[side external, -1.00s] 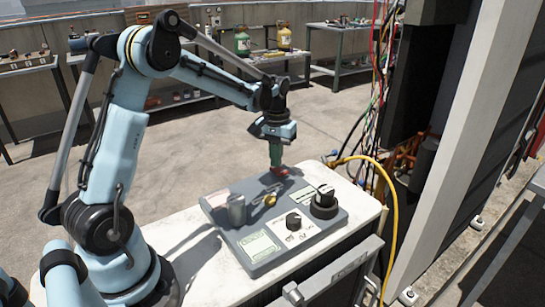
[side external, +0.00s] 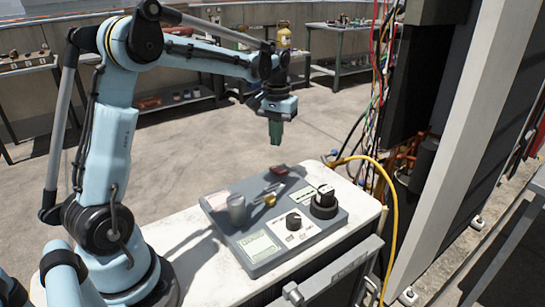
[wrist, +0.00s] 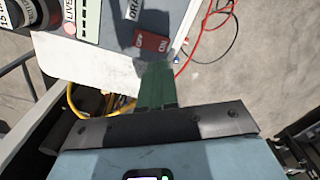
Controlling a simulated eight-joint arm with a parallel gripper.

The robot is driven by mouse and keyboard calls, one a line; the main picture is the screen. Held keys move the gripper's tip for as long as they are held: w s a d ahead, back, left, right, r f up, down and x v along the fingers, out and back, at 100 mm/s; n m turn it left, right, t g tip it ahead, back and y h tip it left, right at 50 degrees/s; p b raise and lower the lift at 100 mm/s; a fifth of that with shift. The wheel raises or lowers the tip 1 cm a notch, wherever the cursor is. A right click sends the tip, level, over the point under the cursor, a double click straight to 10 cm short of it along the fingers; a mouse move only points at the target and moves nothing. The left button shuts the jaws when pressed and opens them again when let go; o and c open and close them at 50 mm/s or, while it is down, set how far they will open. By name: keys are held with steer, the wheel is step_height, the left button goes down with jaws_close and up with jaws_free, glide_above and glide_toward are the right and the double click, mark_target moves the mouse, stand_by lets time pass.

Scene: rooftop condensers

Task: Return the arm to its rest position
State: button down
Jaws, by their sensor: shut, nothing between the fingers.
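My gripper (side external: 276,145) hangs above the far edge of a grey control panel (side external: 218,203), its green fingers together, pointing down and empty. In the wrist view the shut green fingers (wrist: 156,68) show near the red switch (wrist: 151,42), which is marked OFF and ON. In the side view this red switch (side external: 279,170) lies below the fingertips, with a clear gap between. My arm is bent, with its elbow high at the left and its forearm reaching right.
The panel also bears a grey cylinder (side external: 237,210), a brass-coloured part (side external: 270,200), a small black knob (side external: 294,222) and a larger black knob (side external: 323,204). A yellow hose (side external: 395,220) and loose wires hang at the right. Open floor lies behind the counter (side external: 190,222).

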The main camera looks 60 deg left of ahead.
steer(key=s+d+r+m+t, duration=0.2)
steer(key=s+d+m+t, duration=0.4)
steer(key=s+d, duration=0.7)
steer(key=shift+s+d+t, duration=0.3)
steer(key=shift+d+t, duration=0.3)
steer(key=shift+d, duration=0.65)
